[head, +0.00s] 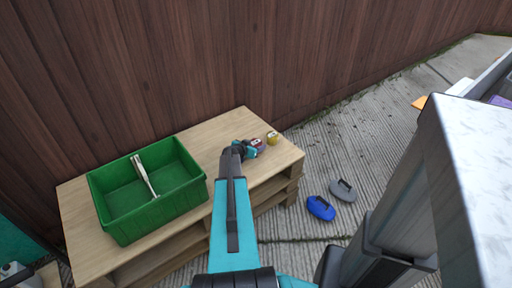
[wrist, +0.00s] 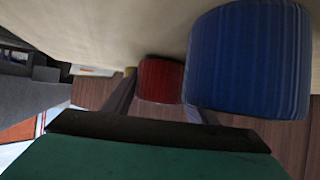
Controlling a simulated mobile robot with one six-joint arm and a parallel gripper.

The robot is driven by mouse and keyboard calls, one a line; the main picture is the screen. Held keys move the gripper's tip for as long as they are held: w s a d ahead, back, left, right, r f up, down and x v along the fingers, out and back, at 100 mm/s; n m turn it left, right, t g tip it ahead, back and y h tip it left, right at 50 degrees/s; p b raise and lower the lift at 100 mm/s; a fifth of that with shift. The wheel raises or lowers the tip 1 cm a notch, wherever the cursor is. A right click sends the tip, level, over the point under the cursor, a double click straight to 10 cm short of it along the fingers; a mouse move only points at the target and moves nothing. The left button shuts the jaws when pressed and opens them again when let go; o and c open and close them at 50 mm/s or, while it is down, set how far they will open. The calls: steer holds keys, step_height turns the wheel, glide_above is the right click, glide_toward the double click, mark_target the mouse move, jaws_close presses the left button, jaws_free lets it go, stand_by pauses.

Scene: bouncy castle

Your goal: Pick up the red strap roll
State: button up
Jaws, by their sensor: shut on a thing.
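The red strap roll (head: 258,143) is near the right end of the wooden pallet table (head: 222,140). In the wrist view the red roll (wrist: 161,80) sits between the two fingers of my gripper (wrist: 156,104). My gripper (head: 246,150) is shut on it. The roll is at or very close to the tabletop; I cannot tell whether it touches. Part of the roll is hidden behind my gripper in the head view.
A blue strap roll (wrist: 248,58) stands close beside the right finger in the wrist view. A yellow roll (head: 272,138) is just right of the red one. Blue (head: 321,208) and grey (head: 343,190) objects lie on the floor.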

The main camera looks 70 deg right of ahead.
mark_target(258, 140)
steer(key=shift+r, duration=0.5)
step_height(258, 140, up, 2)
steer(key=shift+r, duration=0.15)
steer(key=s+a+b, duration=0.1)
steer(key=a, duration=0.4)
steer(key=s+a, duration=0.1)
steer(key=a, duration=0.4)
steer(key=s+a+r+b, duration=0.1)
steer(key=a, duration=0.4)
steer(key=shift+s+a+b, duration=0.1)
steer(key=shift+a+b, duration=0.2)
steer(key=shift+a, duration=0.05)
steer(key=shift+s, duration=0.1)
